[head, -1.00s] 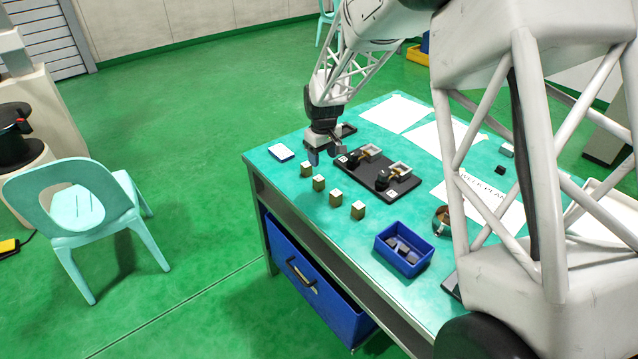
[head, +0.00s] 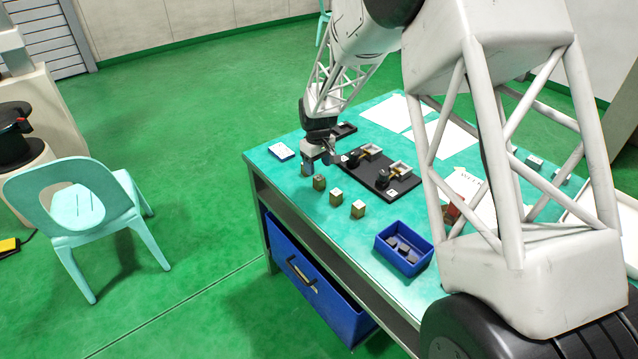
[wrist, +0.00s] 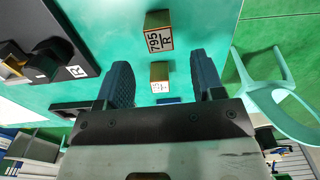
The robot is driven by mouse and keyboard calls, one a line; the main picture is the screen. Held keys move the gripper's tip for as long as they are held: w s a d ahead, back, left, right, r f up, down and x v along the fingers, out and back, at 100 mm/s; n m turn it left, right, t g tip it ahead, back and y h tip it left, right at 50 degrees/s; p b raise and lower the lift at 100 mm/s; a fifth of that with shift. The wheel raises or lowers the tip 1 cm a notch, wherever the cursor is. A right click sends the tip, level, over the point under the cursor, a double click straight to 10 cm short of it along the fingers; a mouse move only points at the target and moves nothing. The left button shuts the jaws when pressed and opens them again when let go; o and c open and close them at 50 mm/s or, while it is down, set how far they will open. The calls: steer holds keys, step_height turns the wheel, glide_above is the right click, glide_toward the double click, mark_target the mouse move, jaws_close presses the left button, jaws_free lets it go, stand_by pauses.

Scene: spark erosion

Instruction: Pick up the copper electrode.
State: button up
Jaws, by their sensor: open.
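Several small brass-to-copper coloured blocks with labelled faces stand in a row on the green table (head: 300,205). In the head view three show: a near block (head: 358,209), a middle block (head: 336,197) and a shaded block (head: 319,183). The end of the row is hidden behind my gripper (head: 318,160). I cannot tell which block is the copper electrode. In the wrist view my gripper (wrist: 160,66) is open and empty. A small labelled block (wrist: 159,77) appears between its fingers, not visibly touched. A larger-looking block marked 795 R (wrist: 158,30) lies beyond the fingertips.
A dark fixture plate (head: 378,184) with two holders stands right of the row. A blue bin (head: 404,248) with grey pieces is at the near end. A blue-edged card (head: 281,152) lies at the table's left corner. White papers (head: 396,113) lie farther back.

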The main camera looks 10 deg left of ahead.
mark_target(318, 176)
steer(key=shift+f, duration=0.2)
steer(key=shift+f, duration=2.5)
jaws_close()
steer(key=shift+r, duration=0.1)
steer(key=shift+r, duration=4.95)
